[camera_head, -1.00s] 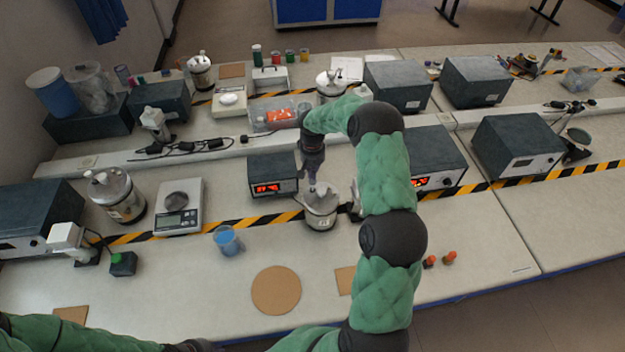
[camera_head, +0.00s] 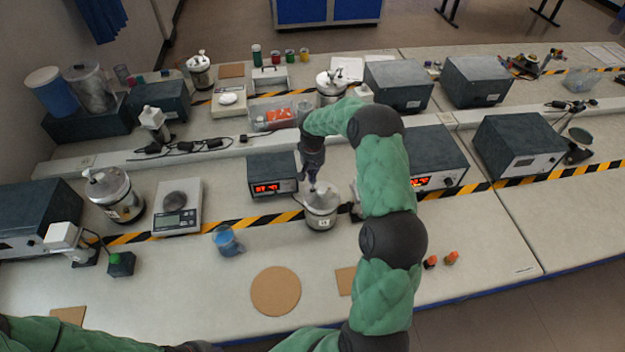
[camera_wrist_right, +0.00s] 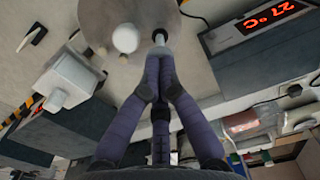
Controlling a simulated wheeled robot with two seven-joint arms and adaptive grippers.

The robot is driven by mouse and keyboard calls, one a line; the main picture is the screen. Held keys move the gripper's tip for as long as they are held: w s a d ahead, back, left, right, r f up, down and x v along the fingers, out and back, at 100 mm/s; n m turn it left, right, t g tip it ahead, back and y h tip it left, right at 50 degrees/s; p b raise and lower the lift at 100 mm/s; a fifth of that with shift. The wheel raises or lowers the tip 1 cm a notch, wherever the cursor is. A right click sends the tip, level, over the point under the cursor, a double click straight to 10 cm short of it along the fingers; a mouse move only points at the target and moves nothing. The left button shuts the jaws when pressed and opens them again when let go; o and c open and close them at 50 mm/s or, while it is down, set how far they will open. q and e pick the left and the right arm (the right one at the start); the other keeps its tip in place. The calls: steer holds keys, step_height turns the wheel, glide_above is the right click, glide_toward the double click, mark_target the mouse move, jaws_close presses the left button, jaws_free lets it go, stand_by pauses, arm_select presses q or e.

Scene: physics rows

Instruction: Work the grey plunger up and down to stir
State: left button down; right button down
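A metal vessel with a lid (camera_head: 321,212) stands on the bench in front of a small display box. In the right wrist view its round lid (camera_wrist_right: 92,12) carries a white knob (camera_wrist_right: 126,37) beside the plunger. My right gripper (camera_head: 312,183) points down over the vessel. In the right wrist view its fingertips (camera_wrist_right: 160,56) are together around the top of the light grey plunger (camera_wrist_right: 159,36), which stands out of the lid. The plunger's lower part is hidden inside the vessel. My left gripper (camera_head: 192,346) barely shows at the bottom edge, and its fingers cannot be made out.
The display box (camera_head: 272,175) stands just behind the vessel. A blue beaker (camera_head: 227,240), a scale (camera_head: 178,207) and another lidded vessel (camera_head: 114,195) stand to the left. A round cork mat (camera_head: 276,290) lies in front. The front bench strip is mostly clear.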

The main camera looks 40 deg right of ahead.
steer(key=shift+f, duration=0.15)
steer(key=shift+f+b, duration=1.55)
steer(key=shift+f, duration=0.25)
steer(key=shift+r, duration=0.1)
steer(key=shift+r+p, duration=0.9)
steer(key=shift+r, duration=1.05)
steer(key=shift+f, duration=0.15)
